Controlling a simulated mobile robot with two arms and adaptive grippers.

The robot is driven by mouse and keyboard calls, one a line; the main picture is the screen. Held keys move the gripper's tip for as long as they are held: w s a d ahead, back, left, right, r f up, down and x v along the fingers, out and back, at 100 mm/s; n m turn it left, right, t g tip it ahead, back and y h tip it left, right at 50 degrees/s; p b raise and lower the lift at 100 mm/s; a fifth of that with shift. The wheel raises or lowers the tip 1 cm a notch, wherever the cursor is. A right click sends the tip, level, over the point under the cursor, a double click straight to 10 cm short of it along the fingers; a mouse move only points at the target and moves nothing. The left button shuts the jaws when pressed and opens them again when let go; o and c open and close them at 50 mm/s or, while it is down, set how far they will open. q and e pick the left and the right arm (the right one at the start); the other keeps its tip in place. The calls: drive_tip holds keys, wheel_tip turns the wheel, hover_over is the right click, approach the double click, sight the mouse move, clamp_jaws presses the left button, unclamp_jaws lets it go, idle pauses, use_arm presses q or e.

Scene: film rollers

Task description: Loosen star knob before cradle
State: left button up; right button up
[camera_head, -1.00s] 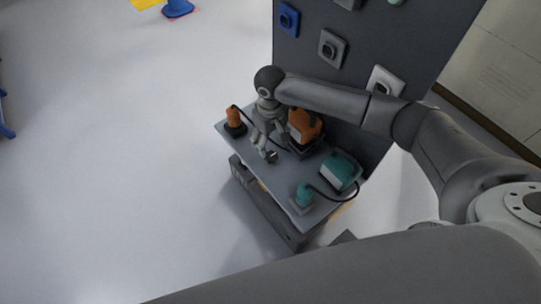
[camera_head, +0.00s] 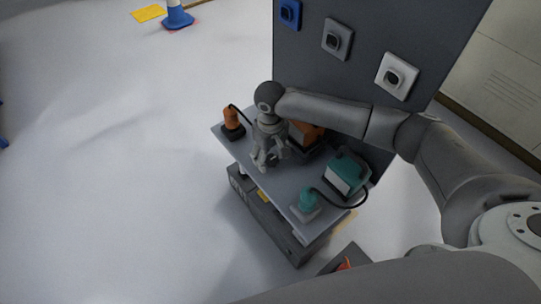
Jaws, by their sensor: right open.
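My right gripper (camera_head: 267,162) is open and points down over the grey table top (camera_head: 279,189). It is between an orange tool on a dark base (camera_head: 232,122) at the left and a teal-and-white device (camera_head: 347,174) at the right. An orange device (camera_head: 306,134) behind my gripper is partly hidden by my arm. I cannot make out a star knob or a cradle by shape at this size. My left gripper is not in view.
A teal piece on a grey base (camera_head: 306,202) stands at the table's front right, joined by a dark cable to the teal-and-white device. A dark panel (camera_head: 368,27) with square fittings rises behind. The floor at left is clear.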

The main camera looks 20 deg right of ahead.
drive_tip(key=c, duration=1)
drive_tip(key=shift+s+r+n+p, duration=0.1)
drive_tip(key=shift+r+n+p, duration=0.1)
drive_tip(key=shift+n+p, duration=1.15)
drive_tip(key=n+p, duration=0.3)
drive_tip(key=n, duration=0.1)
drive_tip(key=shift+a, duration=0.1)
drive_tip(key=n+p, duration=0.1)
drive_tip(key=n, duration=0.2)
drive_tip(key=shift+f, duration=0.1)
drive_tip(key=n, duration=0.2)
drive_tip(key=shift+s+n+p, duration=0.1)
drive_tip(key=shift+n+p, duration=0.25)
use_arm(q)
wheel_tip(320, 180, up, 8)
drive_tip(key=shift+p, duration=0.35)
use_arm(e)
drive_tip(key=n, duration=0.5)
drive_tip(key=shift+s+f+n, duration=0.1)
drive_tip(key=shift+n, duration=0.3)
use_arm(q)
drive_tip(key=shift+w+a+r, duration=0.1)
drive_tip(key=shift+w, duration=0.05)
